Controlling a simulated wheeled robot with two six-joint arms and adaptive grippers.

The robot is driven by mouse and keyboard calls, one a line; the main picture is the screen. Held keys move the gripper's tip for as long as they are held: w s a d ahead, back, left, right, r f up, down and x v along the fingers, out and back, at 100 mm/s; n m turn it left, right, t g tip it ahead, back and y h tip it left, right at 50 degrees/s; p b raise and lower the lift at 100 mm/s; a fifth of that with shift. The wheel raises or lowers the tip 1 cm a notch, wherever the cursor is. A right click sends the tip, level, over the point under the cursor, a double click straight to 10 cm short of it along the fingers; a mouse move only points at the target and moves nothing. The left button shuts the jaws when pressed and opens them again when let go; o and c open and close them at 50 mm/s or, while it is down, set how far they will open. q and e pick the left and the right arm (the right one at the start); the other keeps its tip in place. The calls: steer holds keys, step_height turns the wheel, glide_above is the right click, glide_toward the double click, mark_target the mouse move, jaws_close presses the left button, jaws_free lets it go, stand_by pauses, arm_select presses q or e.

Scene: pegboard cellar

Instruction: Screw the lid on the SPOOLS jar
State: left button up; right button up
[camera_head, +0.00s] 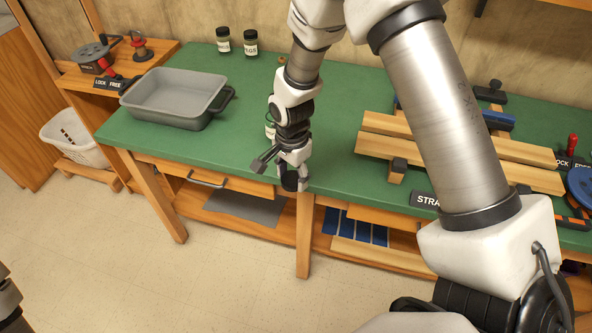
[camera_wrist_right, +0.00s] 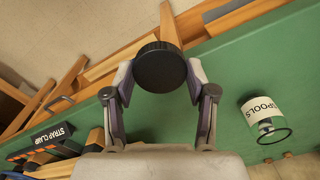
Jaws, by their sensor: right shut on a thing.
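My right gripper (camera_head: 290,172) is shut on a round black lid (camera_wrist_right: 160,66). In the head view the lid (camera_head: 290,184) is at the fingertips, over the front edge of the green bench. The SPOOLS jar (camera_wrist_right: 264,118) is a clear jar with a cream label, apart from the gripper on its right in the wrist view. It looks open at the top, with no lid on it. In the head view the jar (camera_head: 269,128) is mostly hidden behind my right wrist.
A grey tray (camera_head: 174,92) stands on the left of the green bench (camera_head: 330,100). Two lidded jars (camera_head: 250,42) stand at the back. Wooden boards (camera_head: 455,147) in a clamp lie to the right, near a STRAP CLAMP label (camera_wrist_right: 48,141). Green bench surface around the jar is clear.

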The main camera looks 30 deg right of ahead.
steer(key=shift+a, duration=0.2)
steer(key=shift+d+f, duration=0.25)
steer(key=shift+w+a+r+n, duration=0.1)
steer(key=shift+a+n, duration=0.25)
steer(key=shift+n, duration=0.15)
steer(key=shift+w+a+n, duration=0.15)
steer(key=shift+a+n, duration=0.2)
steer(key=shift+n, duration=0.55)
steer(key=a+n, duration=0.1)
steer(key=n, duration=0.3)
steer(key=w+a+n, duration=0.1)
steer(key=a+n, duration=0.1)
steer(key=n, duration=0.2)
steer(key=a+f+n, duration=0.1)
steer(key=a+n, duration=0.1)
steer(key=n, duration=0.2)
steer(key=shift+w+a, duration=0.25)
steer(key=shift+w, duration=0.1)
